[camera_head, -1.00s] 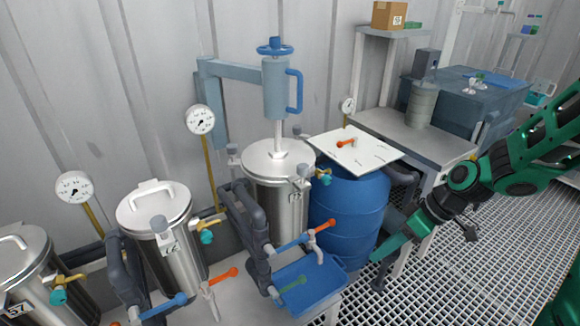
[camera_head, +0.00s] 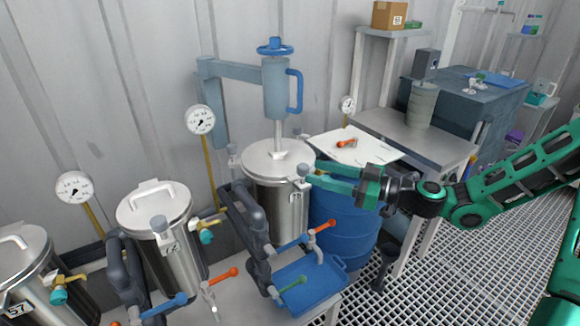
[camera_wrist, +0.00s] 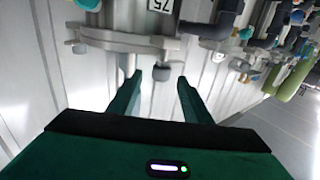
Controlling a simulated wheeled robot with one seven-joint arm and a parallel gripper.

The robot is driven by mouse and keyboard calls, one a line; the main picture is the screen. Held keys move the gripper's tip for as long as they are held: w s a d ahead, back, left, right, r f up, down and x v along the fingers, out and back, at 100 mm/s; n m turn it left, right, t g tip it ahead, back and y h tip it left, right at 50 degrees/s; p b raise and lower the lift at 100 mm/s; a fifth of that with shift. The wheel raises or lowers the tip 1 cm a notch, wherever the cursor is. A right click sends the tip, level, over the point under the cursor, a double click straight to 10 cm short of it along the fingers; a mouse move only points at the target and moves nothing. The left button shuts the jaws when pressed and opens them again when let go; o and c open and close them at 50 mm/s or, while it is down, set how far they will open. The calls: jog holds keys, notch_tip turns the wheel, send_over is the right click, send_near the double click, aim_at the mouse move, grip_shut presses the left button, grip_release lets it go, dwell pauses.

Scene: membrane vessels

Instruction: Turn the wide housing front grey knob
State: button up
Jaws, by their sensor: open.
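The wide housing (camera_head: 276,190) is the steel vessel with a lid under the blue press, in the middle of the head view. Its front grey knob (camera_head: 303,169) sits at the right front of the lid rim. My gripper (camera_head: 311,175) reaches in from the right, fingers open, tips at or very near this knob. In the wrist view, a grey knob (camera_wrist: 162,74) shows just beyond and between the open fingertips (camera_wrist: 160,80). I cannot tell if the fingers touch it. Another grey knob (camera_wrist: 78,47) is to the left there.
A blue barrel (camera_head: 340,225) with a white board (camera_head: 370,155) on top stands right of the housing, below my arm. Dark pipes with coloured valve handles and a blue tray (camera_head: 318,282) are in front. Other steel vessels (camera_head: 160,208) stand to the left.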

aim_at(289, 174)
jog(key=x, duration=0.9)
jog(key=shift+w+a, duration=0.1)
jog(key=shift+a, duration=0.1)
jog(key=c, duration=1.1)
